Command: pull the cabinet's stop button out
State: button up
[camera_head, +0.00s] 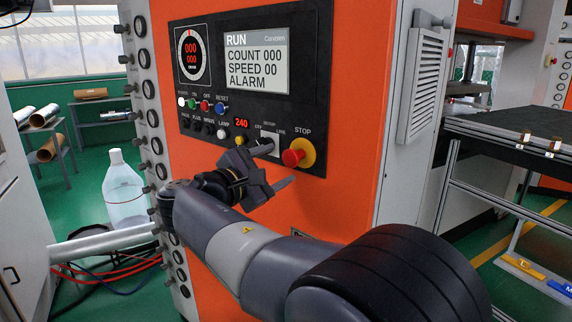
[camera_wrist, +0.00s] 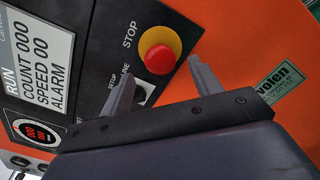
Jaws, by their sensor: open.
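The red stop button (camera_head: 292,157) sits on a round yellow base (camera_head: 307,153) at the lower right of the cabinet's black control panel (camera_head: 325,100), under the word STOP. My gripper (camera_head: 276,165) is open and empty, just left of the button in the head view. How far the tips are from the panel is hard to tell. One finger partly covers the setup/line switch (camera_wrist: 145,92).
The panel's screen (camera_head: 256,60) reads RUN, COUNT 000, SPEED 00, ALARM. Small coloured buttons and a red 240 display (camera_head: 241,122) lie left of the stop button. A clear bottle (camera_head: 124,190) stands left of the orange cabinet (camera_head: 350,120). A dark-topped table (camera_head: 510,135) is at right.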

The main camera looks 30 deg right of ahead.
aim_at(288, 159)
jog(key=shift+b+v, duration=0.3)
jog(key=shift+v, duration=2.5)
jog(key=shift+d, duration=0.1)
jog(key=p+x, duration=0.2)
jog(key=x, duration=1)
jog(key=shift+r, duration=0.1)
jog(key=shift+a, duration=0.2)
jog(key=shift+s+a, duration=0.15)
jog(key=shift+a, duration=0.15)
